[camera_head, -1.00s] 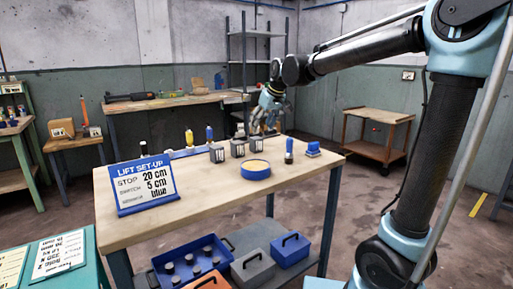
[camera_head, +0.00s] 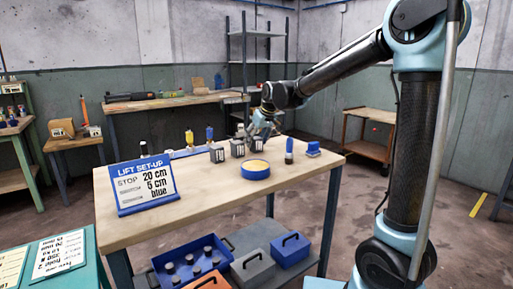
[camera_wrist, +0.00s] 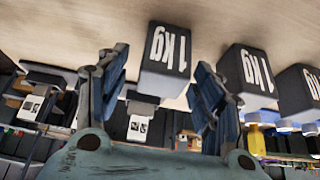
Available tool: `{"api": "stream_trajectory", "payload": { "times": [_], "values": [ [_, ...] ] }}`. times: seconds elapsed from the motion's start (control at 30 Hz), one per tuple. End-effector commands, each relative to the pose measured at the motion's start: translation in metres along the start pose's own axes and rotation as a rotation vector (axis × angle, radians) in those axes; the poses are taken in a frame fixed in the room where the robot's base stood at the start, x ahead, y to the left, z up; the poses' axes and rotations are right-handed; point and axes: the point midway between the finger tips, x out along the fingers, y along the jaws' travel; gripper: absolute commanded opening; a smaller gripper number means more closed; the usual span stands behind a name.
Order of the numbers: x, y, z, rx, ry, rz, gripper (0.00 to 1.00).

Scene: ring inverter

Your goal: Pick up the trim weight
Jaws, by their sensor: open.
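Several dark block weights stand in a row on the workbench. In the head view they are a left block (camera_head: 217,154), a middle block (camera_head: 238,148) and a right block (camera_head: 257,143). In the wrist view one block marked 1 kg (camera_wrist: 166,50) shows between my finger pads, and two like it (camera_wrist: 248,75) are to the right. I cannot tell which block is the trim weight. My gripper (camera_head: 264,122) is open, above and close to the right block. Its spread blue fingers also show in the wrist view (camera_wrist: 160,65). Contact is not visible.
A blue dish with yellow contents (camera_head: 256,172), a blue-topped cylinder (camera_head: 289,150) and a blue block (camera_head: 313,149) stand near the weights. A lift set-up sign (camera_head: 145,187) stands at the left. The bench's front middle is clear.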

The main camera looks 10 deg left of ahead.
Motion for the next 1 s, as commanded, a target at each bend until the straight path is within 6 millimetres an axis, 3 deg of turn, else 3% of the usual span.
{"api": "stream_trajectory", "payload": {
  "times": [0.17,0.4,0.43,0.8,1.0],
  "values": [
    [0.000,0.000,0.000,0.000,0.000,0.000,0.59],
    [0.000,0.000,0.000,0.000,0.000,0.000,0.04],
    [0.000,0.000,0.000,0.000,0.000,0.000,0.00],
    [-0.002,0.000,-0.001,0.000,0.001,0.000,0.00],
    [-0.016,0.000,-0.009,0.000,0.001,0.000,0.00]
  ]
}}
